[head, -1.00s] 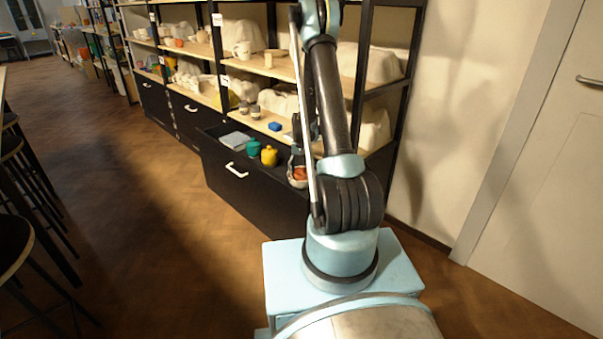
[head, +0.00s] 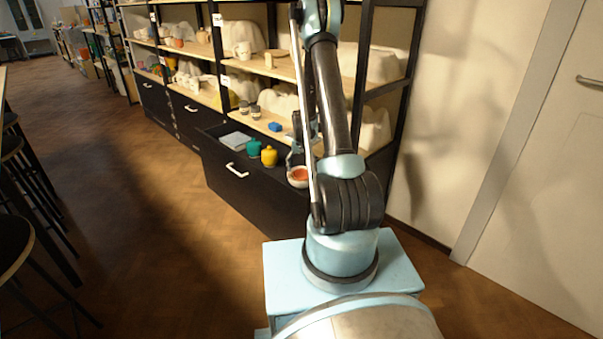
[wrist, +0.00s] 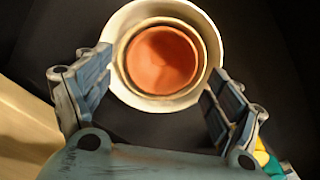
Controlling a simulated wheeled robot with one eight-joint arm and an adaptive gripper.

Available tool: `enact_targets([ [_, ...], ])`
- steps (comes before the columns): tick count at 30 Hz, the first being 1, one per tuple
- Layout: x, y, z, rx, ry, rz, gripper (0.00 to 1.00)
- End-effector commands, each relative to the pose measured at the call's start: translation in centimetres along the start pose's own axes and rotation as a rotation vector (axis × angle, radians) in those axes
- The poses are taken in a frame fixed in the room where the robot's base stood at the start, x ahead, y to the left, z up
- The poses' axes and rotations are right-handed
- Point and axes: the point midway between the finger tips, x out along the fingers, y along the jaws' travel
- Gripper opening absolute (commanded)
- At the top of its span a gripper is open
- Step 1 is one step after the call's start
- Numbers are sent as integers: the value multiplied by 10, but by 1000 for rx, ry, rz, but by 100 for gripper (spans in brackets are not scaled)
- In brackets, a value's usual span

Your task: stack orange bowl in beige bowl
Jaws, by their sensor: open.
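The orange bowl (head: 300,174) sits nested inside the pale beige bowl (head: 298,184) at the right end of the open drawer. In the wrist view the orange bowl (wrist: 161,60) shows its orange inside, with pale rings around it. The beige bowl (wrist: 165,105) is the wide outer rim, and its base is hidden. My gripper (wrist: 160,66) is open, with one finger on each side of the bowls and nothing held. In the head view my gripper (head: 296,152) is just above and behind the bowls, partly hidden by my arm.
The black drawer (head: 248,186) is pulled out below the shelves. A teal jar (head: 254,148), a yellow jar (head: 269,157) and a grey flat block (head: 236,140) stand in it, left of the bowls. A blue item (head: 275,127) lies on the shelf above. Shelf posts are close behind.

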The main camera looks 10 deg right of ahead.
Motion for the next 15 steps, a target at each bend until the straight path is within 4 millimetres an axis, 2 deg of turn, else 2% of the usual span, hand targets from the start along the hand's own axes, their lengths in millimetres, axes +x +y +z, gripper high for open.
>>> enact_targets([
  [15, -78, 1, 1, 1, 0, 0, 85],
])
